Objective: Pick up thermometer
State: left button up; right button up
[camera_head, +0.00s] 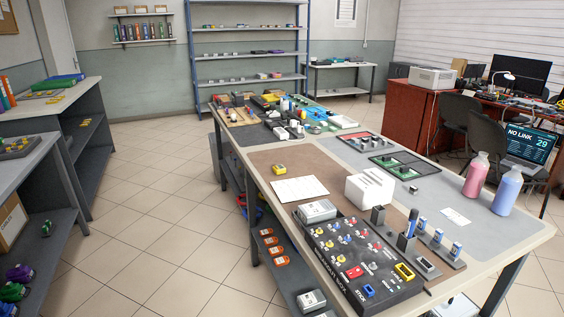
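I cannot make out a thermometer for certain. A small yellow device (279,169) lies on the brown mat near the left edge of the long table (530,236); it is too small to identify. A yellow-framed part (404,272) sits at the right end of a black panel box (350,268), which carries several coloured knobs and connectors. Neither of my grippers shows in this view.
A white block (370,188), a grey box (317,211) and a white sheet (300,190) are on the near table. A pink bottle (475,177) and a blue bottle (507,191) stand at its right edge. The tiled floor (150,220) left of the table is clear.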

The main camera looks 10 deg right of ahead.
aim_at(280, 169)
jog(key=i+j+z, duration=0.15)
jog(key=i+j, duration=0.15)
jog(key=i, duration=0.2)
jog(key=i+j+z, duration=0.15)
jog(key=i+j, duration=0.25)
jog(key=i, duration=0.05)
